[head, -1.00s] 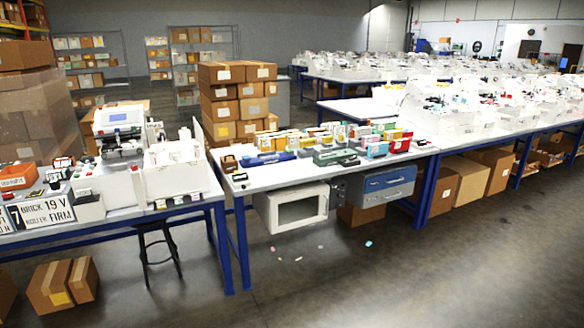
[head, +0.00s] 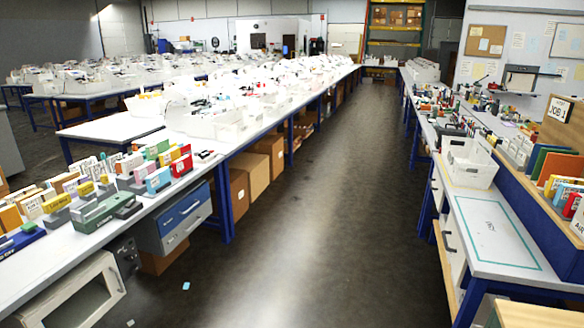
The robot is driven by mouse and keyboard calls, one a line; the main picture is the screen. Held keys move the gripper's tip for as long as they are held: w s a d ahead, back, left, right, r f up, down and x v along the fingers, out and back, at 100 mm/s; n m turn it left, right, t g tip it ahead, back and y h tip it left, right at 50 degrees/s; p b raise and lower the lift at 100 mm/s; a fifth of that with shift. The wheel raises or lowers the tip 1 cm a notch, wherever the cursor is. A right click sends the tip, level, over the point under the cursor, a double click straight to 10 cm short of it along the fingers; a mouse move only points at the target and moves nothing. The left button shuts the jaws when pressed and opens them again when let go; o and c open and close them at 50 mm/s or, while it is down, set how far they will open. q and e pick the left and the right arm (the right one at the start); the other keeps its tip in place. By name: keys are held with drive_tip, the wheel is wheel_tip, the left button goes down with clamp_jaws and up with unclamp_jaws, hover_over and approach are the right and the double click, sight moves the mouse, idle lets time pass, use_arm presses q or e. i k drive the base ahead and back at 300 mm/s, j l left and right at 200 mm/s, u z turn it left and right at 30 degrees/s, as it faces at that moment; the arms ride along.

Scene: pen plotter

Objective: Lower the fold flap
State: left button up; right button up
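I cannot make out a fold flap anywhere in the head view. A dark-framed device with a pale panel (head: 520,78) is at the wall on the far right, too small to tell what it is. Neither of my grippers is in view.
A long white table (head: 130,232) with boxes and cards runs along the left. A right-hand workbench (head: 492,228) carries a white basket (head: 469,163) and a blue-fronted card rack (head: 525,200). Cardboard boxes (head: 249,176) sit under the left tables.

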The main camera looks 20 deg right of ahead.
sight(530, 127)
drive_tip(key=i+l+z, duration=0.2)
drive_tip(key=i+z, duration=0.5)
drive_tip(key=i, duration=0.25)
drive_tip(key=i+z, duration=0.45)
drive_tip(key=i, duration=1.05)
drive_tip(key=i+j+z, duration=0.1)
drive_tip(key=i, duration=1)
drive_tip(key=i+j, duration=0.1)
drive_tip(key=i, duration=4.15)
drive_tip(key=i+j+z, duration=0.2)
drive_tip(key=i, duration=1.9)
drive_tip(key=i+z, duration=0.4)
drive_tip(key=i+j+z, duration=0.15)
drive_tip(key=i+z, duration=0.2)
drive_tip(key=i, duration=0.25)
drive_tip(key=i+l+z, duration=0.1)
drive_tip(key=z, duration=0.3)
drive_tip(key=i+z, duration=0.25)
drive_tip(key=z, duration=0.2)
drive_tip(key=i+z, duration=0.2)
drive_tip(key=z, duration=0.2)
drive_tip(key=i+z, duration=0.15)
drive_tip(key=z, duration=0.25)
drive_tip(key=i+j+z, duration=0.15)
drive_tip(key=z, duration=0.3)
